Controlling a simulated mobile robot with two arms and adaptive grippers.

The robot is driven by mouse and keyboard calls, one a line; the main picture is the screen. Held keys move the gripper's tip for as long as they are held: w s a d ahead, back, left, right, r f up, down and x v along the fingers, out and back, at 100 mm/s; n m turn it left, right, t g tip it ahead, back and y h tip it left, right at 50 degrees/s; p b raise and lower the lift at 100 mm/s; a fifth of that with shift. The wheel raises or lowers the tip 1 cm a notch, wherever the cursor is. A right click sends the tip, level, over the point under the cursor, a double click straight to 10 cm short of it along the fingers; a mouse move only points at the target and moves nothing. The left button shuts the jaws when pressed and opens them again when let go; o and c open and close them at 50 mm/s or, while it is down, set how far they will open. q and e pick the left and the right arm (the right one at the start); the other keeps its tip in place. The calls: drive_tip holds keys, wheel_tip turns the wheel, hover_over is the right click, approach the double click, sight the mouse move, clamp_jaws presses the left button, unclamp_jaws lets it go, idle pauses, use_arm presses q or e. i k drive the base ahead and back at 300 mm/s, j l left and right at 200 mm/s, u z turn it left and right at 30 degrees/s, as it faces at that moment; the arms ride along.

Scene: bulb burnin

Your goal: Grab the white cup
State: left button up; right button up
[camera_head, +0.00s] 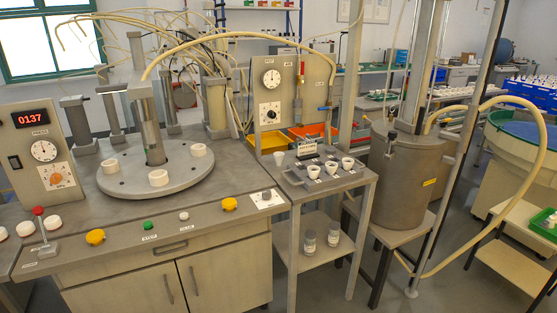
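Several small white cups stand at the small grey side table (356,182) right of the centre. One white cup (279,158) is at its back left corner, apart from the others. The frame does not show which one is meant. Neither of my grippers is in view.
A workbench (240,212) with a round grey plate (180,180) and white rings fills the left. Two jars (309,241) stand on the side table's lower shelf. A large grey tank (408,180) stands close to its right. Hoses hang overhead.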

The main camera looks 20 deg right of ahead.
sight(278, 157)
drive_tip(key=i+l+z, duration=0.2)
drive_tip(key=z, duration=0.3)
drive_tip(key=i+l+z, duration=0.2)
drive_tip(key=z, duration=0.25)
drive_tip(key=i, duration=0.1)
